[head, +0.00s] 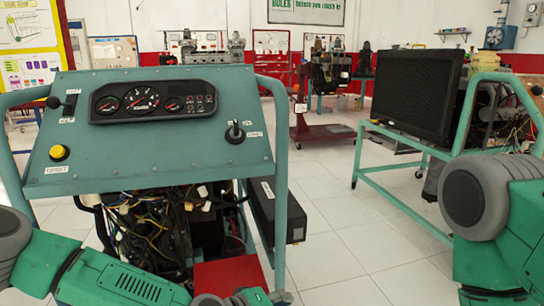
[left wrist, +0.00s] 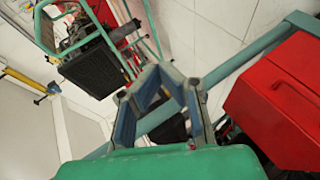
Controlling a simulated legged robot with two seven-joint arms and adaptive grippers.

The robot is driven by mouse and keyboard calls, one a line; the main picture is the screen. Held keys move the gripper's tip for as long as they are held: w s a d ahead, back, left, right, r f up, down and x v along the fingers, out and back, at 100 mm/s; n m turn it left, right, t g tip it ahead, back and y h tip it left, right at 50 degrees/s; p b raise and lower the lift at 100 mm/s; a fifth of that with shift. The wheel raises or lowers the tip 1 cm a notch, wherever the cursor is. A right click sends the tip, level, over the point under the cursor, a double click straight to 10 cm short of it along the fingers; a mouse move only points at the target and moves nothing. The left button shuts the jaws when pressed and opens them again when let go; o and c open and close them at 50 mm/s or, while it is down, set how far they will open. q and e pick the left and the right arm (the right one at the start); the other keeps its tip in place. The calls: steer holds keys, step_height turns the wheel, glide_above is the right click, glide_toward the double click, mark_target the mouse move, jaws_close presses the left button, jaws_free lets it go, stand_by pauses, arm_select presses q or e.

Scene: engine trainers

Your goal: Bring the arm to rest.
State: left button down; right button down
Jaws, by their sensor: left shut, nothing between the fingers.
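My left arm (head: 110,278), green with grey joints, comes in from the lower left and reaches along the bottom edge in front of the teal engine trainer (head: 200,150). My left gripper (head: 278,297) is at the bottom edge of the head view, mostly cut off. In the left wrist view its blue-grey fingers (left wrist: 158,75) meet at the tips, with nothing held between them. My right arm (head: 490,220) shows at the right edge, bent, with a large grey joint. Its gripper is out of view.
The trainer has a gauge cluster (head: 152,101), a yellow button (head: 59,152) and a key switch (head: 235,131). A red box (head: 230,273) sits low in its frame; it also shows in the left wrist view (left wrist: 280,100). A second trainer with a radiator (head: 418,95) stands right. Tiled floor between is clear.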

arm_select(q)
steer(key=s+a+f+m+g+y, duration=0.1)
steer(key=s+f+m+g+y, duration=0.15)
steer(key=s+f, duration=0.75)
steer(key=s+a+f+m+g+y, duration=0.1)
steer(key=s+a+f+g+y, duration=0.15)
steer(key=s+a, duration=0.6)
steer(key=s+a+f+m+g+y, duration=0.1)
steer(key=s+a+f+m+g, duration=0.15)
steer(key=s+a, duration=0.6)
steer(key=s+a+r+y, duration=0.2)
steer(key=s+a+y, duration=0.3)
steer(key=a, duration=0.9)
step_height(320, 180, up, 16)
steer(key=d+p, duration=0.1)
steer(key=p, duration=1.5)
steer(key=shift+s+h+p, duration=0.35)
steer(key=shift+h, duration=0.05)
steer(key=shift+d+f, duration=0.1)
steer(key=shift+f, duration=0.05)
